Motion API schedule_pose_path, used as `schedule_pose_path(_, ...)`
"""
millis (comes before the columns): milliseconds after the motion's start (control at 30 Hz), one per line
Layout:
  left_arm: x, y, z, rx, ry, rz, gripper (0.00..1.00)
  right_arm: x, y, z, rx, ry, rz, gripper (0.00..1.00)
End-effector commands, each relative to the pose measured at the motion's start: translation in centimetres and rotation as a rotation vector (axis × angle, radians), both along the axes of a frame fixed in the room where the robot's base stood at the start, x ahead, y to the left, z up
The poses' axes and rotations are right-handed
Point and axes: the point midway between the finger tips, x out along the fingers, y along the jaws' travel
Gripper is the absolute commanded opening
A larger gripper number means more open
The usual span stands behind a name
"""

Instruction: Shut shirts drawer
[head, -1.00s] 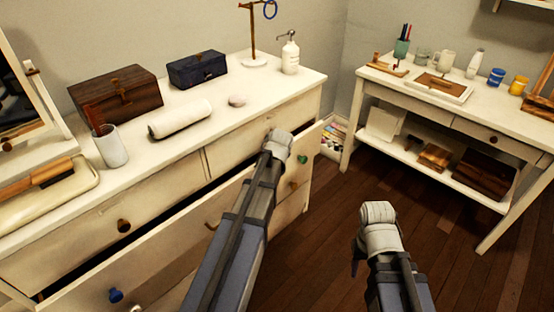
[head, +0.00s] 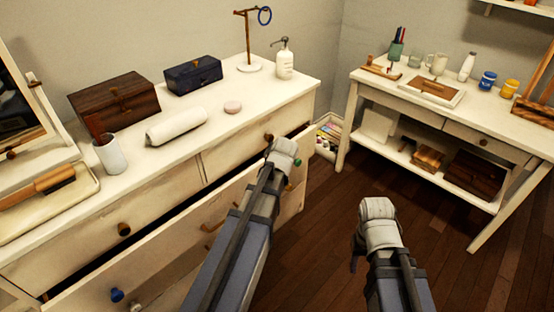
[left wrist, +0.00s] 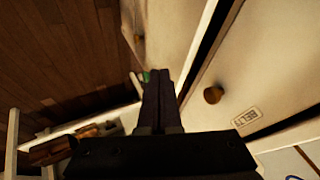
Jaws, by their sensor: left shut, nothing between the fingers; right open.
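A long cream drawer (head: 180,235) in the dresser stands partly open, with a dark gap behind its front. It has a blue knob (head: 117,295) at left and a green knob at right, which also shows in the left wrist view (left wrist: 146,76). I see no label naming shirts. My left gripper (head: 284,150) is shut and empty, at the right part of the open drawer's front; whether it touches is unclear. Its closed fingers (left wrist: 160,85) show in the left wrist view. My right gripper (head: 377,210) is open and empty over the floor, its fingertips mostly hidden.
The dresser top (head: 215,135) holds a brown box (head: 115,102), a blue box (head: 194,75), a white roll (head: 176,124) and a pump bottle (head: 285,62). A side table (head: 400,95) stands right; wooden floor (head: 335,215) lies between.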

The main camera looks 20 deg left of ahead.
Motion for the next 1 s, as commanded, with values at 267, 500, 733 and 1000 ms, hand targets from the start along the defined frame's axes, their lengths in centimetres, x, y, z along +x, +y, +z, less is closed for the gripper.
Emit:
schedule_pose_path(267, -2.3, -1.2, 3.6, 0.001, 0.001, 0.0, 0.0, 0.0, 0.0, 3.6, 0.0, 0.0, 0.0, 0.5)
schedule_pose_path(500, -2.3, -1.3, 3.2, 0.012, -0.005, -0.001, 0.0, 0.0, 0.0, 3.1, 0.0, 0.0, 0.0, 0.5)
schedule_pose_path(733, -0.2, -0.2, -0.6, 0.215, -0.086, -0.041, 0.0, 0.0, 0.0, -3.4, -0.001, -0.001, 0.002, 0.5)
schedule_pose_path(1000, 3.6, -1.0, -3.4, 0.565, -0.249, -0.164, 0.0, 0.1, -0.1, -12.3, -0.001, -0.003, 0.005, 0.5)
